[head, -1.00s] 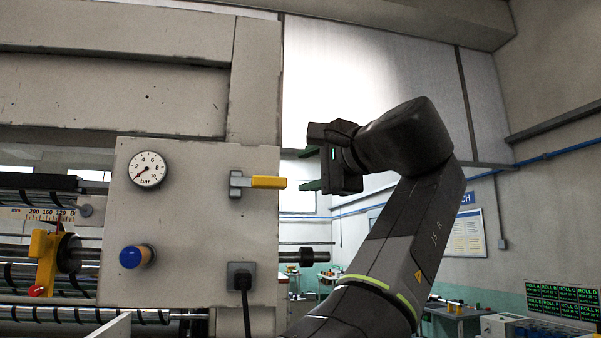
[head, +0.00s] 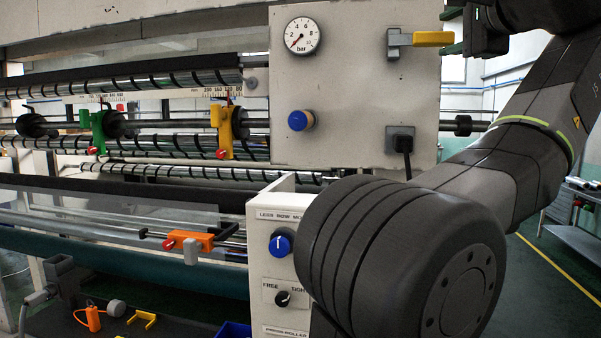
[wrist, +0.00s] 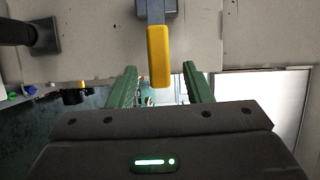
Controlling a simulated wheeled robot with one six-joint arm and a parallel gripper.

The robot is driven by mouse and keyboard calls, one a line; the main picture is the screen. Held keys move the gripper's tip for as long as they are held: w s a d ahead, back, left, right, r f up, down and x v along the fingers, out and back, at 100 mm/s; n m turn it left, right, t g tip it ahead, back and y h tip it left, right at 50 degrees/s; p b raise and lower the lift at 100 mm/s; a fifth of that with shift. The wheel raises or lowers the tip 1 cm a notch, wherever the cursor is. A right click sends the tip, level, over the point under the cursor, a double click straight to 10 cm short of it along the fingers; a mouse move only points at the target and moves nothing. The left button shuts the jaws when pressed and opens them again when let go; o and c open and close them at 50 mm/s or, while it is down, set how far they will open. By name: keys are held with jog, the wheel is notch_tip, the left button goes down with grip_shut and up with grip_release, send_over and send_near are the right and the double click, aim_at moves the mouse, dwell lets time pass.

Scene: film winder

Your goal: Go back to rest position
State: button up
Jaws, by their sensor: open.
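My gripper (wrist: 165,88) is open in the wrist view, with its two green fingers apart and nothing held between them. A yellow lever handle (wrist: 159,55) on a grey valve body hangs in front of the fingers in that view, and I cannot tell its distance from the fingertips. In the head view the yellow lever (head: 432,39) points to the right from the panel, and my gripper is only partly in view at the top, to the right of it.
The grey machine panel (head: 350,100) carries a pressure gauge (head: 302,36) with its needle near zero, a blue knob (head: 300,120) and a black plug (head: 399,140). A control box (head: 279,213) stands lower, close to my arm.

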aim_at(439, 43)
jog(key=shift+w+a+p, duration=0.25)
jog(key=shift+w+p, duration=0.05)
jog(key=shift+w, duration=1)
jog(key=shift+w+a+p, duration=0.2)
jog(key=shift+w+p, duration=0.05)
jog(key=shift+w, duration=1.05)
jog(key=shift+s, duration=0.1)
jog(key=s+d+b, duration=0.2)
jog(key=s+b, duration=0.1)
jog(key=s, duration=1.1)
jog(key=w+p, duration=0.1)
jog(key=w, duration=0.3)
jog(key=w+a+p, duration=0.1)
jog(key=w, duration=0.4)
jog(key=w+a, duration=0.1)
jog(key=w, duration=0.4)
jog(key=shift+w+f+p, duration=0.2)
jog(key=shift+p, duration=0.2)
jog(key=shift+f+m+b, duration=0.35)
jog(key=shift+m, duration=0.15)
jog(key=shift+s+t, duration=0.2)
jog(key=shift+t, duration=0.1)
jog(key=shift+w+m, duration=0.1)
jog(key=shift+m, duration=0.2)
